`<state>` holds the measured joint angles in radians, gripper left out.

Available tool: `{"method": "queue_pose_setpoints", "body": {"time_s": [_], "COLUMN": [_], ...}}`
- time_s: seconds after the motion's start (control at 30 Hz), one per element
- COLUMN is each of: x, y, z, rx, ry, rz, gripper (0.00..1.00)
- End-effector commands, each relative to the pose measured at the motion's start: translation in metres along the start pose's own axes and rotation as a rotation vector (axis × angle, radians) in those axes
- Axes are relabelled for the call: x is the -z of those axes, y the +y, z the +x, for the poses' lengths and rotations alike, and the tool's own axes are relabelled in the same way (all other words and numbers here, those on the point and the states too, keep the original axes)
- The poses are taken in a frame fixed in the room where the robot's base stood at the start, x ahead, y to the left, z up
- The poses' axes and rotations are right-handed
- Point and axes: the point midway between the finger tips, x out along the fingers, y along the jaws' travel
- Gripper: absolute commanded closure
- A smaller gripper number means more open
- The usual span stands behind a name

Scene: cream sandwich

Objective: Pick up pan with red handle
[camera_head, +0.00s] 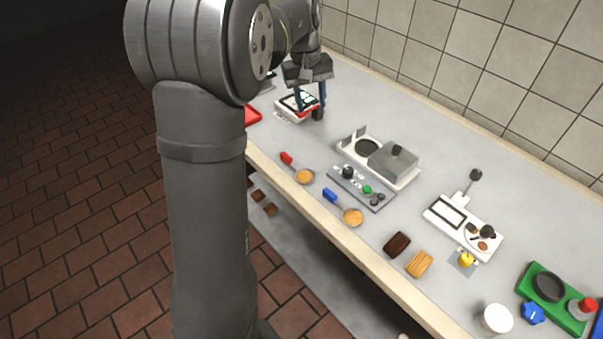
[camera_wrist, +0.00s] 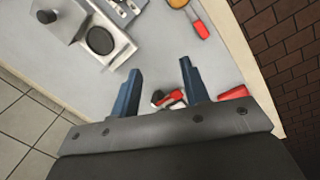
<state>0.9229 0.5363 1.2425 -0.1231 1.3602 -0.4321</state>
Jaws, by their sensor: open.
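The pan with the red handle (camera_head: 304,177) lies near the counter's front edge in the head view, with a tan-orange round bowl and its red handle (camera_head: 287,159) pointing up-left. In the wrist view its red handle (camera_wrist: 201,29) is at the top right, and only part of the pan's bowl (camera_wrist: 178,3) shows at the top edge. My gripper (camera_head: 311,104) is farther along the counter, up from the pan, above a white tray with red and dark items (camera_head: 284,104). In the wrist view my gripper's blue fingers (camera_wrist: 158,72) are apart with nothing held between them.
A similar pan with a blue handle (camera_head: 330,195) lies to the right of the red one. A grey control panel (camera_head: 362,187) and a white cooker with a grey box (camera_head: 394,164) stand behind them. A red object (camera_head: 252,115) sits beside my arm. The tiled wall borders the back.

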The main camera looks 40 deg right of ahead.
Motion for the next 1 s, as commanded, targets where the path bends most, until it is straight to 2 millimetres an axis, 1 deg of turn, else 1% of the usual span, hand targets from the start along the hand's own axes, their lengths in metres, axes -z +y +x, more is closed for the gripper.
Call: {"method": "queue_pose_setpoints", "body": {"time_s": [0.03, 0.1, 0.2, 0.3, 0.37, 0.47, 0.57, 0.8, 0.9, 1.0], "x": [0.003, 0.006, 0.009, 0.010, 0.011, 0.011, 0.012, 0.014, 0.015, 0.016], "y": [-0.017, -0.036, -0.056, -0.066, -0.070, -0.072, -0.074, -0.079, -0.081, -0.082], "z": [0.000, 0.001, 0.001, 0.002, 0.004, 0.014, 0.034, 0.086, 0.105, 0.116], "rx": [0.023, 0.050, 0.077, 0.092, 0.096, 0.099, 0.100, 0.099, 0.099, 0.097], "ry": [0.013, 0.033, 0.054, 0.068, 0.072, 0.072, 0.071, 0.071, 0.071, 0.073], "rz": [-0.100, -0.227, -0.361, -0.436, -0.458, -0.469, -0.468, -0.466, -0.465, -0.465], "gripper": [0.58, 0.58, 0.58, 0.58, 0.58, 0.58, 0.58, 0.58, 0.58, 0.58]}}
